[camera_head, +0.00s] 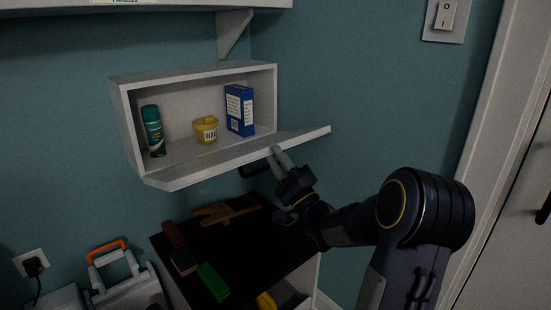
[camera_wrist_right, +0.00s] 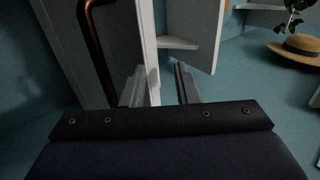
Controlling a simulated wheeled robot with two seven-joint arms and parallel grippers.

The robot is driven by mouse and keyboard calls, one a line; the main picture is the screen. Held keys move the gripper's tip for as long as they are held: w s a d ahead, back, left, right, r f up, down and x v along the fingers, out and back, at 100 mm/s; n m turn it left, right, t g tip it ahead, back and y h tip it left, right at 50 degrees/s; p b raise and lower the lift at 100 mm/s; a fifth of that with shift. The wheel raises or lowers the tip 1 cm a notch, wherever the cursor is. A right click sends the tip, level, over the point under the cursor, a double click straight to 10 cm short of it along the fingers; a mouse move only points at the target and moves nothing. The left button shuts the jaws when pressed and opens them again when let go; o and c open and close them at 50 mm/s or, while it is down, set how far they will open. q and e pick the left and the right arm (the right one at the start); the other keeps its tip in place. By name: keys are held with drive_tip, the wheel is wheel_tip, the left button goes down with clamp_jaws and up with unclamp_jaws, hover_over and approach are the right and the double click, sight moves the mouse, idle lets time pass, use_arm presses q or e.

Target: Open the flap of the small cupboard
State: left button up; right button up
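The small cupboard (camera_head: 192,72) is a white open-fronted box on the teal wall. Its white flap (camera_head: 305,136) is hinged along the bottom and hangs folded down and outward, so the inside shows. A dark handle (camera_head: 256,168) shows under the flap's front edge; in the right wrist view a handle (camera_wrist_right: 97,45) shows as a coppery bar at left. My right gripper (camera_head: 278,154) is at the flap's front edge, right of the handle. In the wrist view its fingers (camera_wrist_right: 158,88) stand apart, with a white panel edge between them, nearer the left finger. My left gripper is out of view.
Inside the cupboard are a green can (camera_head: 153,131), a yellow tub (camera_head: 206,130) and a blue box (camera_head: 239,110). Below, a black top (camera_head: 245,245) holds brushes and a green block (camera_head: 212,281). A white shelf (camera_head: 150,14) is above; a door frame (camera_head: 500,130) is at right.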

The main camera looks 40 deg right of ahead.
drive_tip(key=s+f+b, duration=0.5)
drive_tip(key=f+b, duration=0.2)
drive_tip(key=shift+f+b, duration=0.3)
idle(0.5)
idle(0.5)
idle(0.3)
